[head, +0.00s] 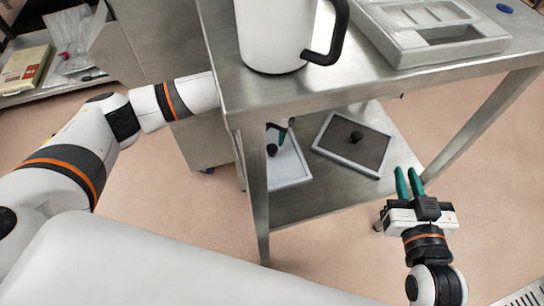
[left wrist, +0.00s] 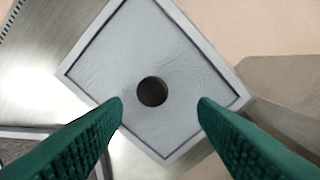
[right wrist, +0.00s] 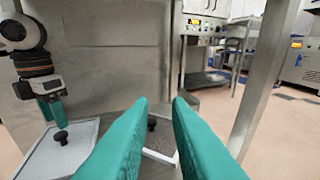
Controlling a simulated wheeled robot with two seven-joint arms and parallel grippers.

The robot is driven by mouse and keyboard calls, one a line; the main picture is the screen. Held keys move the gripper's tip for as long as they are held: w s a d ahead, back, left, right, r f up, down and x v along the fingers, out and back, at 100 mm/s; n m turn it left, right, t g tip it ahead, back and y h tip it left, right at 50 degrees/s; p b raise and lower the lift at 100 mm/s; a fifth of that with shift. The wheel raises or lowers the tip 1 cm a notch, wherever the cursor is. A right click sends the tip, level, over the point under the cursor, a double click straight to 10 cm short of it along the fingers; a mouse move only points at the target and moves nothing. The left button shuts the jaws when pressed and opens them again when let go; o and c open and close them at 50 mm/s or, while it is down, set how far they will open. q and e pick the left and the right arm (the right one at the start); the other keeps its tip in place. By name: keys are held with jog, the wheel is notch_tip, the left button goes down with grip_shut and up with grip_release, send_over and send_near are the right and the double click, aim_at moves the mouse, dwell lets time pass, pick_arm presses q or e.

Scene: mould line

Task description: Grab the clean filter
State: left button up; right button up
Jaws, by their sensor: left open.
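The clean filter is a pale grey square panel with a light frame and a black round knob. It lies on the lower shelf in the head view (head: 292,172), partly hidden by the table edge. It fills the middle of the left wrist view (left wrist: 185,55) and also shows in the right wrist view (right wrist: 45,160). My left gripper (head: 284,133) is open above it, its fingers either side of the knob (left wrist: 152,91) in the left wrist view, apart from it. My right gripper (head: 408,172) is partly open and empty, right of the shelf.
A darker brown-grey filter (head: 352,150) with a black knob lies beside the clean one. Above, the steel tabletop (head: 345,75) holds a white jug (head: 277,35) and a grey mould tray (head: 435,30). Table legs (head: 255,190) stand close to my left arm.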

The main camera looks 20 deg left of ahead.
aim_at(272, 147)
pick_arm(q)
jog(key=shift+f, duration=0.7)
jog(key=f, duration=0.1)
jog(key=f+b, duration=0.2)
jog(key=f, duration=0.1)
jog(key=shift+s+d+f, duration=0.1)
jog(key=shift+s+d, duration=0.2)
jog(key=shift+d, duration=0.05)
jog(key=shift+f+b, duration=0.25)
jog(key=shift+b, duration=0.05)
pick_arm(e)
notch_tip(272, 147, up, 10)
jog(key=s+a+t+y, duration=0.1)
jog(key=t+y, duration=0.1)
jog(key=t, duration=0.5)
jog(key=shift+s+r+t+y, duration=0.15)
jog(key=shift+s+t+y, duration=0.15)
jog(key=shift+y, duration=0.1)
jog(key=shift+a, duration=0.1)
pick_arm(q)
jog(key=c, duration=1.1)
jog(key=shift+r, duration=0.15)
